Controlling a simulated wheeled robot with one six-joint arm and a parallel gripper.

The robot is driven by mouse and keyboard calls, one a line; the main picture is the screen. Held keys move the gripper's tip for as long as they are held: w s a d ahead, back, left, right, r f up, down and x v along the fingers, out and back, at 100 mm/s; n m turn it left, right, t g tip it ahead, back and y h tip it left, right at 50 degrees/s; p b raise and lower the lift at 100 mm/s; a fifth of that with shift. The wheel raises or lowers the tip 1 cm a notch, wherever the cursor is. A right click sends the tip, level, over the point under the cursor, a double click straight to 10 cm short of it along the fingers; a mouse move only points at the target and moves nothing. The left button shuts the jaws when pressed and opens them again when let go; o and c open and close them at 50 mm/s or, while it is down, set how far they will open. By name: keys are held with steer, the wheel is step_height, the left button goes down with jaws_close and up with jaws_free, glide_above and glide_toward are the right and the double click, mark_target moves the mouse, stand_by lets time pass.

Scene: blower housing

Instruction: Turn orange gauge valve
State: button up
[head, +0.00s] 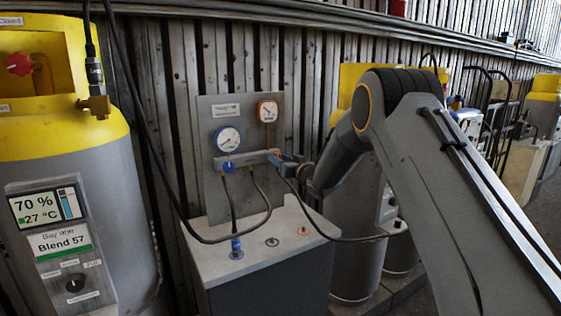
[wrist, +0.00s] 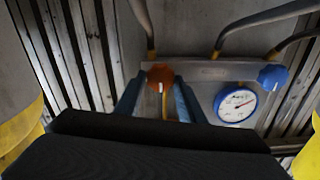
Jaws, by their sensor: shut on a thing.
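The orange gauge valve (wrist: 160,75) is a round knob on the grey manifold bar, seen near the middle of the wrist view. My gripper (wrist: 158,92) has one blue-grey finger on each side of the knob and is shut on it. In the head view my gripper (head: 280,160) reaches the right end of the manifold (head: 247,160) from the right and hides the orange knob. The orange-rimmed gauge (head: 267,111) stands above that end. In the wrist view it is hidden, with only part of its orange stem showing between the fingers.
A blue-rimmed gauge (head: 228,139) and a blue valve knob (head: 228,167) are at the manifold's left end. Black hoses (head: 268,205) hang below it and loop over the grey cabinet top (head: 262,236). A yellow-topped tank (head: 60,150) stands at left. A flat panel (head: 210,112) backs the gauges.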

steer(key=n+b, duration=2)
steer(key=b, duration=0.1)
steer(key=shift+s+a+f+n, duration=0.1)
steer(key=shift+f+n, duration=0.2)
steer(key=shift+n, duration=0.1)
steer(key=shift+b, duration=0.3)
steer(key=o, duration=1)
steer(key=shift+c, duration=0.2)
steer(key=shift+o, duration=0.4)
